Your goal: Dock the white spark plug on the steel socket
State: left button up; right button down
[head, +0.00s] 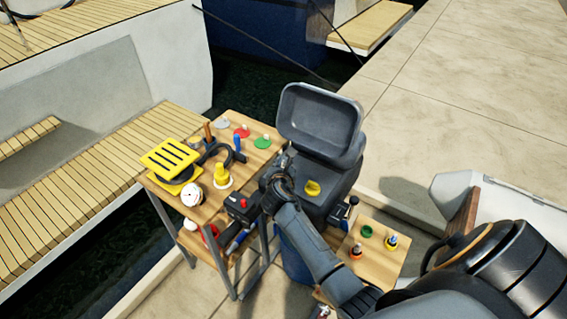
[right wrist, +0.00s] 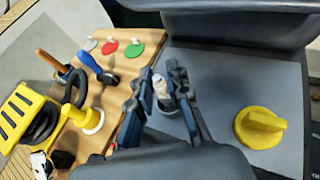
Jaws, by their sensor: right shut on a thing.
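The white spark plug (right wrist: 161,87) shows between the fingers of my right gripper (right wrist: 163,92) in the right wrist view, above the grey panel of the dark box. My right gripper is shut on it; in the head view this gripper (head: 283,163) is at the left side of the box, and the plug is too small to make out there. A greyish round part, perhaps the steel socket (right wrist: 168,106), shows just below the plug between the fingers. Whether the plug touches it I cannot tell. My left gripper is not in view.
A yellow knob (head: 313,188) sits on the box right of my gripper, under its raised lid (head: 318,115). The wooden table (head: 262,157) at left holds a yellow slotted block (head: 172,155), coloured discs and handled tools. A small wooden board (head: 341,245) is at lower right.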

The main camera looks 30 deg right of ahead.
jog(key=shift+r, duration=0.1)
jog(key=shift+p, duration=0.4)
jog(key=shift+f+b, duration=0.4)
jog(key=shift+f, duration=0.25)
jog(key=c, duration=1.5)
grip_release()
jog(key=shift+c, duration=0.2)
